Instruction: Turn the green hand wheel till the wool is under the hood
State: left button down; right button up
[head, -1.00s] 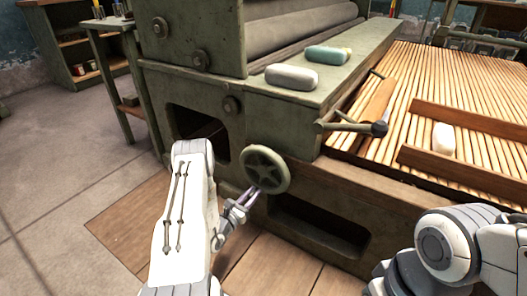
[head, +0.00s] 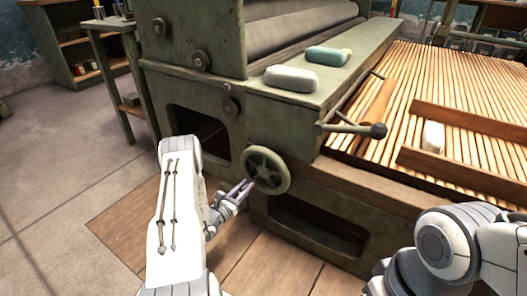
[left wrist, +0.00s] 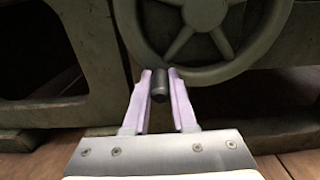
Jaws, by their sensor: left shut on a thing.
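The green hand wheel (head: 266,170) is on the front of the green machine, upright. My left gripper (head: 248,187) is at its lower left rim. In the left wrist view, the gripper's pale fingers (left wrist: 160,92) are shut on the dark handle (left wrist: 158,80) of the wheel, below its spokes. The white wool (head: 433,136) lies on the wooden slatted apron between two brown rails, apart from the green cover (head: 310,105), which I take as the hood. My right gripper is out of view; only part of that arm shows at lower right.
A white rounded block (head: 291,78) and a teal one (head: 328,55) lie on the green cover. A lever with a dark knob (head: 378,131) juts over the apron's near left edge. A brown board (head: 378,100) lies on the slats near the cover.

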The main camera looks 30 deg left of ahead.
aim_at(242, 164)
pick_arm(q)
jog(key=a+r+p, duration=0.1)
jog(key=a+r, duration=0.1)
jog(key=shift+w+r+p, duration=0.1)
jog(key=shift+r+p, duration=0.25)
jog(key=shift+r, duration=0.05)
jog(key=shift+a+r, duration=0.15)
jog(key=shift+a, duration=0.1)
jog(key=r+p, duration=0.1)
jog(key=r, duration=0.1)
jog(key=a+r+p, duration=0.1)
jog(key=p, duration=0.1)
jog(key=shift+r, duration=0.4)
jog(key=shift+w+f, duration=0.1)
jog(key=shift+f, duration=0.05)
